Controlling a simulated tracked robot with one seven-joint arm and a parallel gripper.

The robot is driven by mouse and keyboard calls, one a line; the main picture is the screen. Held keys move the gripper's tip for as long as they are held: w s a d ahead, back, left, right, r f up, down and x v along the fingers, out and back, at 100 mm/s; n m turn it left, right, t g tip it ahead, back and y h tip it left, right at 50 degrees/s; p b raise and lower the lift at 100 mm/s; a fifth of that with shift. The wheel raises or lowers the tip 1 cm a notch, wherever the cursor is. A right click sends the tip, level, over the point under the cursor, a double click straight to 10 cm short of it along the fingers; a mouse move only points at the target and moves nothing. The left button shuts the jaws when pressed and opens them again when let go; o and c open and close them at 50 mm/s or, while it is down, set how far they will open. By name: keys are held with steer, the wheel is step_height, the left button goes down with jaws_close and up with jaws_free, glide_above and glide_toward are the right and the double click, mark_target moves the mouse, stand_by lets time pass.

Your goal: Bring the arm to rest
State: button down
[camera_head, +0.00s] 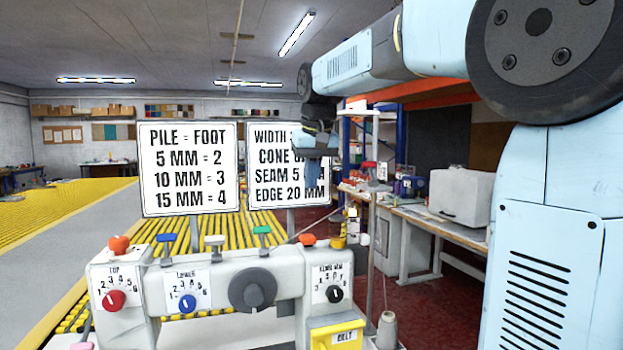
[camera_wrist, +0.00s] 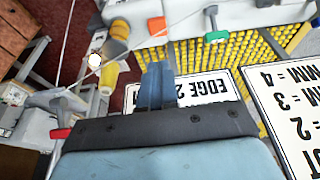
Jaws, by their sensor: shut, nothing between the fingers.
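My light blue arm comes in from the right in the head view and reaches left across the upper middle. My gripper (camera_head: 313,178) hangs from its end, fingers pointing down, in front of the right-hand sign and covering part of its text. In the wrist view the gripper's two blue-grey fingers (camera_wrist: 157,85) lie together, shut, with nothing held. The fingers are above and apart from the white binding machine (camera_head: 205,275), and I see them touching nothing.
The machine carries a red dial (camera_head: 113,300), a blue dial (camera_head: 187,303) and black knobs. Two signs (camera_head: 189,168) stand behind it. A thread stand with a cone (camera_head: 387,330) is right of the machine. A workbench (camera_head: 440,228) stands further right; yellow rollers lie behind.

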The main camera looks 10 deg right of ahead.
steer(key=shift+s, duration=0.1)
steer(key=s+d+f, duration=0.2)
steer(key=s+f, duration=0.3)
steer(key=s, duration=0.4)
steer(key=s+d+f+t, duration=0.1)
steer(key=s+d+f, duration=0.1)
steer(key=s+f, duration=0.4)
steer(key=s+d+f+t, duration=0.1)
steer(key=s+d+f, duration=0.1)
steer(key=s+f, duration=0.4)
steer(key=s, duration=0.5)
steer(key=shift+s+d+m, duration=0.3)
steer(key=shift+s+m, duration=0.05)
steer(key=shift+m, duration=0.05)
steer(key=w+a+r, duration=0.2)
steer(key=w+r, duration=0.4)
steer(key=w, duration=0.3)
steer(key=w+a+r+g, duration=0.1)
steer(key=w+a+r, duration=0.1)
steer(key=w+r, duration=0.4)
steer(key=w+a+r+g, duration=0.1)
steer(key=w+r, duration=0.5)
steer(key=w, duration=0.6)
steer(key=shift+a+r+n, duration=0.15)
steer(key=shift+a+n, duration=0.25)
steer(key=shift+a, duration=0.3)
steer(key=shift+w, duration=0.1)
